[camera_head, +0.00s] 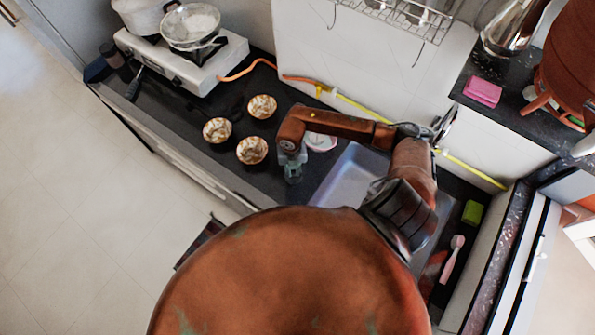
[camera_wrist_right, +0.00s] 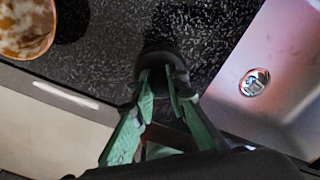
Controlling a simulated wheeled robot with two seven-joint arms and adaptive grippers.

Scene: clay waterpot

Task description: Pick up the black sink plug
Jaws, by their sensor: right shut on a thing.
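My right gripper (camera_head: 292,180) points down over the dark countertop, left of the sink (camera_head: 345,175). In the right wrist view its green fingers (camera_wrist_right: 168,84) are closed on the black sink plug (camera_wrist_right: 160,60), a small dark round piece at the fingertips. The fingers hide part of the plug, and I cannot tell whether it touches the counter. In the head view the plug is not clearly visible. The sink's metal drain (camera_wrist_right: 254,82) shows at the right of the wrist view. My left gripper is not in view.
Several patterned bowls (camera_head: 252,150) stand left of the gripper. A stove (camera_head: 190,62) with pots is at the back left. A green sponge (camera_head: 473,212) and a pink-and-white brush (camera_head: 452,258) lie right of the sink. A pink sponge (camera_head: 482,92) is on the ledge.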

